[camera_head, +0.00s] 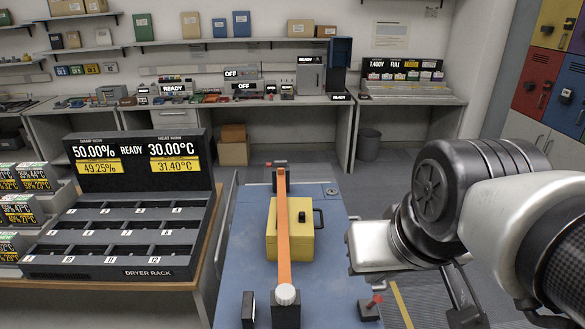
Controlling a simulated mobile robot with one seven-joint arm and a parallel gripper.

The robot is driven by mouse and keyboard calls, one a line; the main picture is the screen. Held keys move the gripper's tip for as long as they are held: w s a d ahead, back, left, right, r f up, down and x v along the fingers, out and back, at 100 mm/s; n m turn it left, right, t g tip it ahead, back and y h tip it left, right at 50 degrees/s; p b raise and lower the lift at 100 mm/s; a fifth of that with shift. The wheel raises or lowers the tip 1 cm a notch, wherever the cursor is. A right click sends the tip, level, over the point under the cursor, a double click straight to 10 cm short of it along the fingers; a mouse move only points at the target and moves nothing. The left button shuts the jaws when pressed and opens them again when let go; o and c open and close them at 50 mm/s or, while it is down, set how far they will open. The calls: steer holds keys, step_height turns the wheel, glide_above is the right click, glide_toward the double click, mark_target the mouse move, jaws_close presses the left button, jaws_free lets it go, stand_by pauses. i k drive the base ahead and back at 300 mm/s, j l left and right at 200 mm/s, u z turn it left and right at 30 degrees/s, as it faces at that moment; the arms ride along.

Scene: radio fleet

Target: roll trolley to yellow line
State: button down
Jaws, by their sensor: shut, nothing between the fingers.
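The trolley looks to be the blue-topped surface (245,265) in the middle front, and its wheels are hidden. A yellow case (262,243) with a dark handle sits on it under a long orange bar (282,225). A small red-topped lever (372,303) stands at its right front edge. A short piece of yellow line (402,306) shows on the floor just right of the trolley. My gripper (466,302) shows only in part, dark, at the lower right. It is shut and empty, apart from the trolley in the picture.
A dryer rack (120,272) stands on a wooden table close to the trolley's left. A long workbench (385,98) with equipment runs along the back wall. A grey bin (368,145) stands under it. Coloured lockers (546,75) are at the right. Grey floor is open behind the trolley.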

mark_target(327, 297)
steer(key=l+u, duration=0.8)
steer(key=l, duration=0.7)
steer(key=k+l+u, duration=0.1)
steer(key=l, duration=0.35)
steer(key=k+l, duration=0.1)
steer(key=l, duration=0.3)
steer(key=k+l+u, duration=0.1)
steer(key=l, duration=0.35)
steer(key=i+l+u, duration=0.15)
steer(key=i+l, duration=0.15)
steer(key=i, duration=0.15)
